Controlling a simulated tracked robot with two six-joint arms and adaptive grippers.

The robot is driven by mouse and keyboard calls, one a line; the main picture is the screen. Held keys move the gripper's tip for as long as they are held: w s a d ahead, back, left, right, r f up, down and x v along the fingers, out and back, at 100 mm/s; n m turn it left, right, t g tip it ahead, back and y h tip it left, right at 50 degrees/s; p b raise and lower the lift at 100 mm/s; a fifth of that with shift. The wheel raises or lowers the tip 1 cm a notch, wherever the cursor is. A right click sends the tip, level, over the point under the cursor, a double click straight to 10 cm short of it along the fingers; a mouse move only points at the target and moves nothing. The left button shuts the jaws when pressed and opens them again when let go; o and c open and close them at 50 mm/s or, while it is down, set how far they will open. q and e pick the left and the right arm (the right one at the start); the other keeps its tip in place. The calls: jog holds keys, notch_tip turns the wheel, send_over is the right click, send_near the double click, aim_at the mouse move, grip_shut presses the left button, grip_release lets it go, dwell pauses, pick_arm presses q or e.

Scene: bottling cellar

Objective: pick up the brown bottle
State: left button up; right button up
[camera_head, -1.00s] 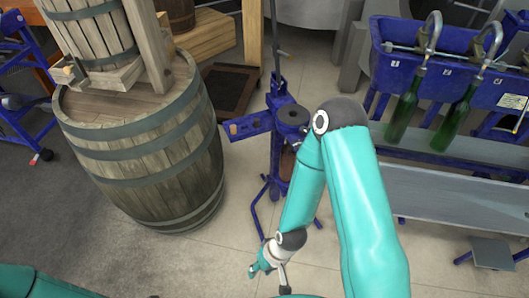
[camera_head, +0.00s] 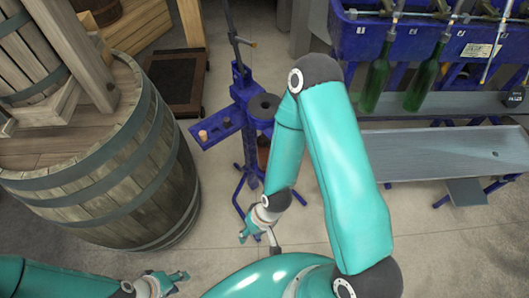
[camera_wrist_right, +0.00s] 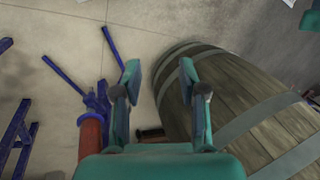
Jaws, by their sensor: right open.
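A brown bottle (camera_head: 263,150) stands in the blue floor corker (camera_head: 240,95), mostly hidden behind my right arm. In the right wrist view a red-brown cylinder (camera_wrist_right: 91,138) beside the blue legs is probably this bottle, left of the fingers. My right gripper (camera_head: 258,240) is open and empty, low in front of the corker and apart from the bottle. Its spread fingers also show in the right wrist view (camera_wrist_right: 160,78). My left gripper (camera_head: 182,276) is at the bottom edge, below the barrel; its jaw opening is unclear.
A large wooden barrel (camera_head: 110,190) stands left of the corker. A blue filler (camera_head: 400,42) with green bottles (camera_head: 375,83) stands at the back right, above a grey shelf (camera_head: 440,155). A small cork (camera_head: 203,135) sits on the corker's arm. Floor between is clear.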

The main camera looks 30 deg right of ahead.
jog(key=shift+o, duration=0.3)
jog(key=shift+o, duration=1.3)
jog(key=shift+w+f, duration=0.1)
jog(key=shift+w, duration=0.05)
jog(key=shift+o, duration=0.3)
jog(key=w+d+f+t+b, duration=0.4)
jog(key=w+d+b, duration=0.2)
jog(key=w+b, duration=0.2)
jog(key=shift+w+d+f+m, duration=0.3)
jog(key=shift+w, duration=0.3)
jog(key=w+d+t+h+b, duration=0.1)
jog(key=w+d+t+b, duration=0.5)
jog(key=w+d+b, duration=0.4)
jog(key=d+r+n+t+b, duration=0.25)
jog(key=d+t+b, duration=0.25)
jog(key=d+b, duration=0.5)
jog(key=s+d+r+n+t+y+b, duration=0.1)
jog(key=s+d+r+n+y+b, duration=0.25)
jog(key=s+b, duration=0.45)
jog(key=b, duration=0.6)
send_over(265, 148)
jog(key=w+d, duration=0.2)
jog(key=w, duration=0.1)
jog(key=shift+s+a+f+n+h, duration=0.1)
jog(key=shift+f+n+h, duration=0.25)
jog(key=shift+f, duration=0.5)
